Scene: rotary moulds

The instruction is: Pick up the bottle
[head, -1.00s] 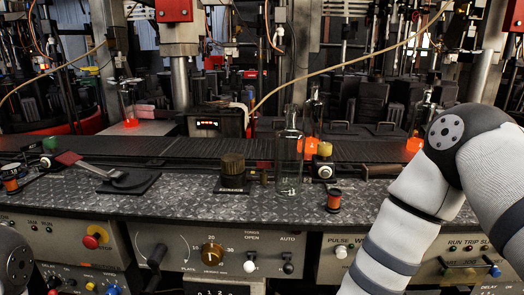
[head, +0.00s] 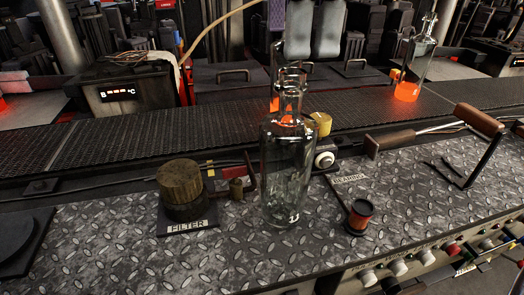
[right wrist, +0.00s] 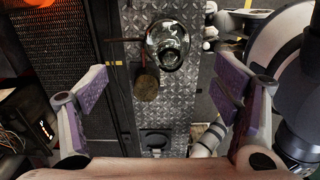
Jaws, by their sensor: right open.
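The clear glass bottle (head: 287,165) stands upright on the diamond-plate bench (head: 110,235) in the head view. In the right wrist view the bottle (right wrist: 168,45) shows from above, ahead of the fingers and apart from them. My right gripper (head: 312,48) shows at the top of the head view as grey fingers with a purple pad, behind the bottle's neck in the picture. In the right wrist view the gripper (right wrist: 162,78) is open and empty, with purple-padded fingers wide apart. My left gripper is in neither current view.
A brass knob on a FILTER plate (head: 182,190) stands left of the bottle. A small spool (head: 358,216) and a wooden-handled tool (head: 480,120) are to its right. A dark conveyor (head: 125,135) runs behind. Another bottle, glowing orange at its base (head: 410,75), stands on the back right.

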